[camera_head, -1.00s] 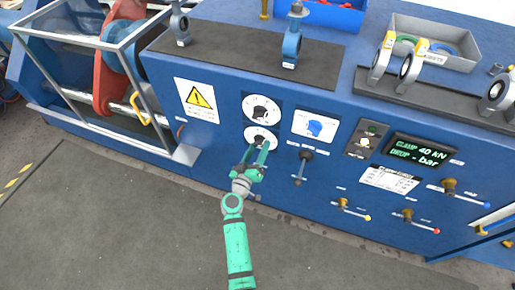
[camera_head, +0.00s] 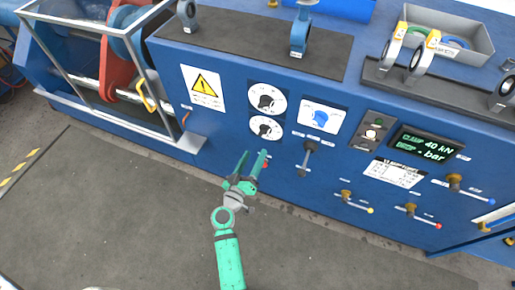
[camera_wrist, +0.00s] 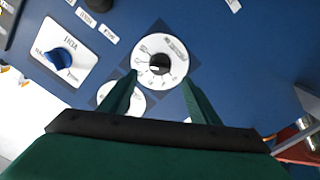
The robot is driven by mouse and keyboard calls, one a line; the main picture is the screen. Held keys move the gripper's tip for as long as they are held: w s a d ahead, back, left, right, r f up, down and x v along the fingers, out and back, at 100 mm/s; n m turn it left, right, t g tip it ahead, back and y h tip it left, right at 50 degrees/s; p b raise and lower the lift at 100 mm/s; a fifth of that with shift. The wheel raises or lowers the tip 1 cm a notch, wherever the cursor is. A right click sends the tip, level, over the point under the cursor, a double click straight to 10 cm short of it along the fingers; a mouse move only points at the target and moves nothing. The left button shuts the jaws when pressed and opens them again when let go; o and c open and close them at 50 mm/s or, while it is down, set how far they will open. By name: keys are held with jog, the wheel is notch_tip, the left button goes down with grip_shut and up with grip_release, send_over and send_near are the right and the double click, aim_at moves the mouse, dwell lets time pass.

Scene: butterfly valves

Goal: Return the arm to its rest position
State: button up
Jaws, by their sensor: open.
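My gripper (camera_head: 254,167) is green, open and empty. In the head view it stands in front of the blue bench panel, below the lower of two white round dials with black knobs. The lower dial (camera_head: 266,128) and the upper dial (camera_head: 267,98) are both uncovered. In the wrist view my gripper's fingers (camera_wrist: 154,92) point toward the panel, apart, with one dial (camera_wrist: 160,60) seen between and beyond them. Another dial (camera_wrist: 122,99) is partly hidden behind the left finger. No contact with the panel shows in the head view.
A blue knob (camera_head: 320,117) on a white plate and a black lever (camera_head: 307,156) are right of the dials. Several small valve handles, such as a yellow-tipped one (camera_head: 356,203), stick out farther right. A metal guard frame (camera_head: 160,70) stands left. The grey floor (camera_head: 110,230) in front is clear.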

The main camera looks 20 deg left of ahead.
jog(key=shift+s, duration=0.6)
